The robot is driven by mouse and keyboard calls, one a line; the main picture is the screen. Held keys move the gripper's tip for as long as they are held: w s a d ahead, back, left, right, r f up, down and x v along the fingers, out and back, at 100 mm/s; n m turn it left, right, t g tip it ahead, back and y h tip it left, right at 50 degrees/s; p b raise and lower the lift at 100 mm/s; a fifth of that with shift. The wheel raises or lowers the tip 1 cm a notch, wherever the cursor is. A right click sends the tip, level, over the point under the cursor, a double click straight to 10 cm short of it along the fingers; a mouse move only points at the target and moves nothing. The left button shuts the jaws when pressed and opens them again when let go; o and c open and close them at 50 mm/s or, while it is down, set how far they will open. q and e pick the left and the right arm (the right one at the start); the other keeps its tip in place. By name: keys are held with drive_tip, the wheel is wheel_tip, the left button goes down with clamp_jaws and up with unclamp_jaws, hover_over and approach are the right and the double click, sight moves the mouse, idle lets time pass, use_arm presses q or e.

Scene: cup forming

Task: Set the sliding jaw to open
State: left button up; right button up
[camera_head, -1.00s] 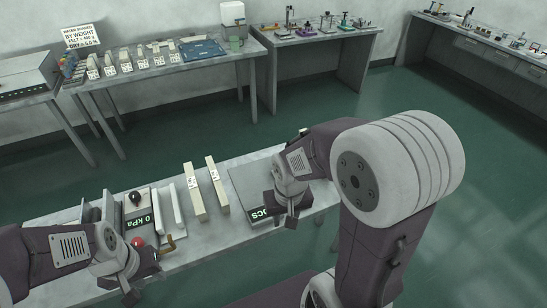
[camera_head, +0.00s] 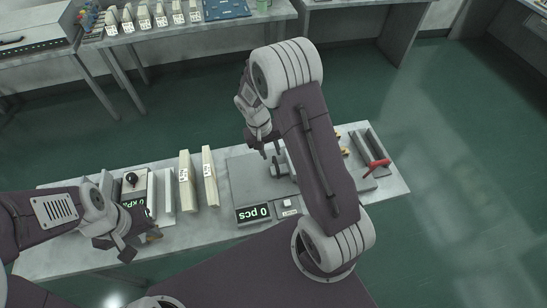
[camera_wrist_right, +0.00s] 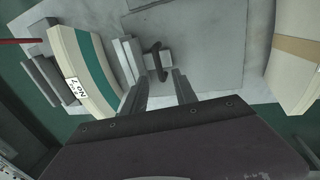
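A small light block with a dark bar handle (camera_wrist_right: 156,62) lies on the grey plate in the right wrist view; it looks like the sliding jaw. In the head view the dark handle (camera_head: 278,168) shows at the plate's right side, partly hidden by my right arm. I cannot tell how far the jaw stands open. My right gripper (camera_head: 268,149) is above and behind the handle. In the right wrist view its two fingers (camera_wrist_right: 160,88) are apart, with nothing between them, pointing toward the handle. My left gripper (camera_head: 138,245) is at the front left of the bench, its fingers unclear.
The grey plate (camera_head: 243,178) has a "0 pcs" display (camera_head: 254,214). Two cream bars (camera_head: 209,178) stand left of it. A cream block with a green stripe (camera_wrist_right: 85,65) is beside the handle. A red-handled fixture (camera_head: 376,166) is at the right end. A black knob (camera_head: 131,179) is at left.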

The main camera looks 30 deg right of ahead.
sight(275, 162)
drive_tip(key=f, duration=0.1)
drive_tip(key=d+f, duration=0.1)
drive_tip(key=f, duration=0.3)
drive_tip(key=shift+d+f, duration=0.15)
drive_tip(key=shift+d, duration=0.2)
drive_tip(key=shift+a+f, duration=0.1)
drive_tip(key=shift+f, duration=0.4)
clamp_jaws()
idle(0.5)
